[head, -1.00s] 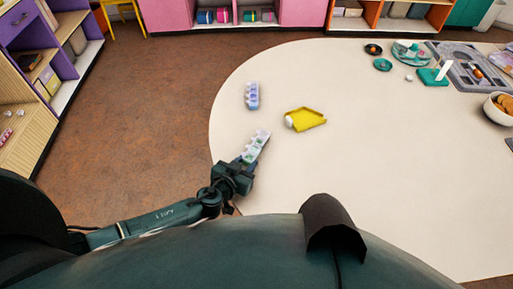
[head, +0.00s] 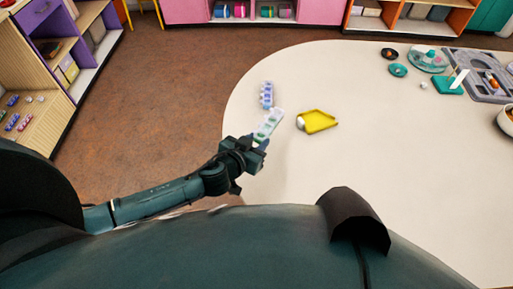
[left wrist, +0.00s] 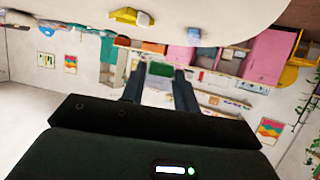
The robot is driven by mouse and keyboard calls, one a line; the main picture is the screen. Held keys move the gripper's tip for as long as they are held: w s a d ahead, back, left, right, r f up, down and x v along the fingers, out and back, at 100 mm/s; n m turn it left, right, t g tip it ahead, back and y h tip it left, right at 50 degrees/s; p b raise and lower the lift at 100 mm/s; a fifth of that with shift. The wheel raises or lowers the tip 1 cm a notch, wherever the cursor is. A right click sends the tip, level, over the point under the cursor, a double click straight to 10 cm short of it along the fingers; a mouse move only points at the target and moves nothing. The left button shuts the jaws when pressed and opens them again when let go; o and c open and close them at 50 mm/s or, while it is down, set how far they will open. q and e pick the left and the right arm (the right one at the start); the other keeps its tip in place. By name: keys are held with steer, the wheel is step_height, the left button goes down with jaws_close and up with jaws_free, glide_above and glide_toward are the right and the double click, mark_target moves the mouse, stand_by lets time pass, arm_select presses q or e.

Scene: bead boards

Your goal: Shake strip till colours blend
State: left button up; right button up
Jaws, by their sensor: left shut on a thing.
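A pale strip (head: 268,125) with lavender and green colouring is held in my left gripper (head: 256,143) near the table's left edge. The gripper is shut on the strip's near end, and the strip points away from me, tilted. In the left wrist view the strip's green end (left wrist: 160,69) shows between the two fingers. Whether its colours are blended is too small to tell. My right gripper is not in view.
A second blue-lavender strip (head: 267,94) lies just beyond the held one. Dishes, a teal stand (head: 447,86) and a grey board (head: 474,68) are far right. The table's middle (head: 400,160) is clear.

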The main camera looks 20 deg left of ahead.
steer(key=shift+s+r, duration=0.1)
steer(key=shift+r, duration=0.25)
arm_select(q)
step_height(320, 180, up, 8)
steer(key=shift+f, duration=0.15)
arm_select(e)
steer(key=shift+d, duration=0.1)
